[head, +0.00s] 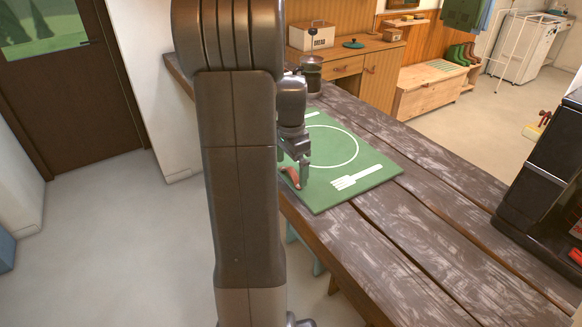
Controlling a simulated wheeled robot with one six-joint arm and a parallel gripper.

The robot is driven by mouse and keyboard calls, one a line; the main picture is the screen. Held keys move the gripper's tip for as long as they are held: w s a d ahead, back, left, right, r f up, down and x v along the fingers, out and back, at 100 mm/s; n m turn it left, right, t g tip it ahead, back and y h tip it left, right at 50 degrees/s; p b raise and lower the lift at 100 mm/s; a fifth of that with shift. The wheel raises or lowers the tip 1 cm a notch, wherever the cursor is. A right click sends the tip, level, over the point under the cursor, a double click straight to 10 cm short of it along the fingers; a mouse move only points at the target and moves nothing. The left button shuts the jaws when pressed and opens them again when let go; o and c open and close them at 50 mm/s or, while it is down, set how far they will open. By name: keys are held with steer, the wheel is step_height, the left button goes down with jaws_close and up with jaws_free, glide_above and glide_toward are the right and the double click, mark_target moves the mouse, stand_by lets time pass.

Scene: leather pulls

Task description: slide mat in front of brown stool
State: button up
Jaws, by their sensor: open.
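A green mat (375,165) lies flat on the dark plank table, with a white plate ring and a white fork printed on it. A reddish-brown leather pull (291,178) is at the mat's near left edge. My gripper (298,178) points down close by this pull, open; whether the pull is between its fingers I cannot tell. My arm hides the mat's left part. No stool seat is visible.
The plank table (440,190) is clear to the right of the mat. A dark jar (311,75) stands at the mat's far end. A black machine (545,170) stands at the right. Open floor (120,240) lies at the left.

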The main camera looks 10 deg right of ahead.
steer(key=shift+f, duration=0.6)
steer(key=c, duration=1.1)
steer(key=shift+s+d+p, duration=0.45)
steer(key=shift+s+d, duration=1.55)
steer(key=shift+d, duration=2.4)
steer(key=shift+s+d+p, duration=0.5)
steer(key=shift+s+d, duration=1.45)
steer(key=shift+d, duration=2.5)
steer(key=shift+s+d+p, duration=0.45)
steer(key=shift+s+d, duration=1.55)
steer(key=shift+d, duration=2.4)
steer(key=o, duration=1.1)
steer(key=shift+r, duration=0.1)
step_height(320, 180, up, 12)
